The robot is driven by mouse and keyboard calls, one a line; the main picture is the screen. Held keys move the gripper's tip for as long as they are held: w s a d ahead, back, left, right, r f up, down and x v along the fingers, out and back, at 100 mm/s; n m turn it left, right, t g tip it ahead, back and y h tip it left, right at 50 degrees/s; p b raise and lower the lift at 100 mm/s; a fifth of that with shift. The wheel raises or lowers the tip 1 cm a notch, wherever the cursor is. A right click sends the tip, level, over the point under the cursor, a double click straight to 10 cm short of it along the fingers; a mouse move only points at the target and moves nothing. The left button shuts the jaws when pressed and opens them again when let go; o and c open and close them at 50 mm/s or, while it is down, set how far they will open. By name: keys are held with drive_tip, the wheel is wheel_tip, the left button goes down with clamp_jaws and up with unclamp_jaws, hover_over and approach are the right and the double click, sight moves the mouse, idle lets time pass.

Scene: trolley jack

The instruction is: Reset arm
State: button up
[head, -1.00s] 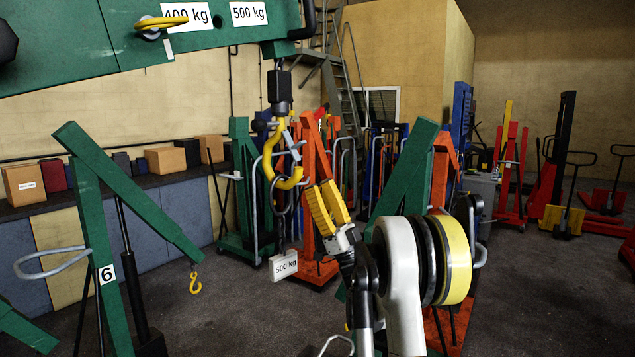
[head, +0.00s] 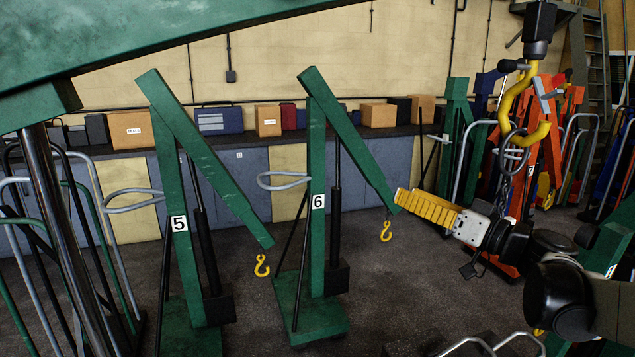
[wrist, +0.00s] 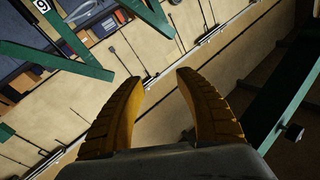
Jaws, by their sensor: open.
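My gripper (head: 401,198) has yellow ribbed fingers and sits right of centre in the head view, pointing left. In the wrist view my gripper (wrist: 160,75) shows two fingers spread apart with nothing between them. In the head view its fingertips overlap the end of the green boom of crane 6 (head: 318,170); I cannot tell whether they touch. A large yellow hook (head: 540,130) with a metal ring and chain (head: 514,155) hangs to the right, apart from the fingers.
Crane 5 (head: 178,225) stands at the left, with a small yellow hook (head: 262,266). A green beam (head: 170,35) crosses the top left. Boxes line a shelf (head: 225,145) along the back wall. Orange and green cranes crowd the right. Dark floor (head: 250,320) lies between the cranes.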

drive_tip(key=s+a+f+m+g+h+b, duration=0.1)
drive_tip(key=s+a+f+g+h, duration=0.1)
drive_tip(key=s+a+f, duration=0.3)
drive_tip(key=s+a+f+g+h+b, duration=0.1)
drive_tip(key=s+a+f+g, duration=0.15)
drive_tip(key=f, duration=0.35)
drive_tip(key=s+d+f+m+g+h+b, duration=0.1)
drive_tip(key=s+d+f+m+h+b, duration=0.1)
drive_tip(key=s+f+h, duration=0.3)
drive_tip(key=s+d+f+m+g+h+b, duration=0.1)
drive_tip(key=s+d+f+h, duration=0.4)
drive_tip(key=s+f, duration=0.8)
drive_tip(key=shift+s+d+f+m+b, duration=0.15)
drive_tip(key=shift+f+m+b, duration=0.4)
drive_tip(key=shift+b, duration=0.45)
drive_tip(key=shift+r, duration=0.1)
